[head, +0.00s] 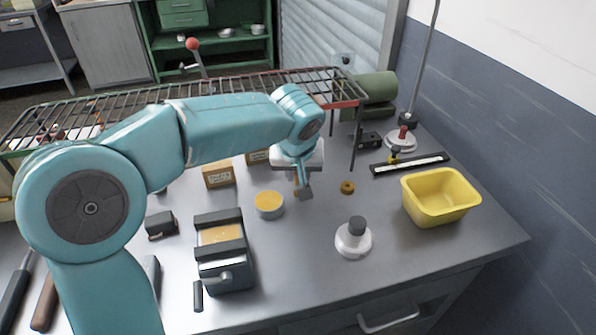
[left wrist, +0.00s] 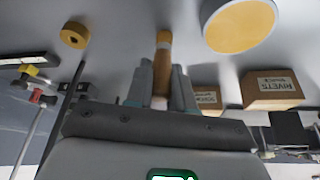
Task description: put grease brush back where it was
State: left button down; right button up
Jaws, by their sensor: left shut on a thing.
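My left gripper (head: 303,188) is above the workbench, just right of a round tin with a yellow-orange top (head: 268,204). In the left wrist view the gripper (left wrist: 166,82) is shut on the grease brush (left wrist: 164,48), whose tan wooden part shows between and beyond the fingers. The rest of the brush is hidden by the gripper. The tin's yellow-orange top also shows in the left wrist view (left wrist: 241,26), apart from the brush. I cannot tell how far the brush is from the bench. My right gripper is not in view.
A wire rack (head: 240,88) stands behind my arm. A yellow bin (head: 440,196), a white-based round item (head: 353,239) and a brass ring (head: 347,187) stand to the right. A vise-like block (head: 222,250) and small boxes (head: 218,175) are left. Bare bench lies around the ring.

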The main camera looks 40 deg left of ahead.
pick_arm(q)
jog(key=shift+f, duration=0.2)
jog(key=c, duration=1)
grip_release()
jog(key=shift+r, duration=0.1)
jog(key=shift+r, duration=0.35)
jog(key=p+v, duration=0.1)
jog(key=v, duration=1)
jog(key=shift+s+d+r+p, duration=0.15)
jog(key=shift+s+r+p, duration=0.05)
jog(key=shift+r+p, duration=0.1)
jog(key=shift+f, duration=0.15)
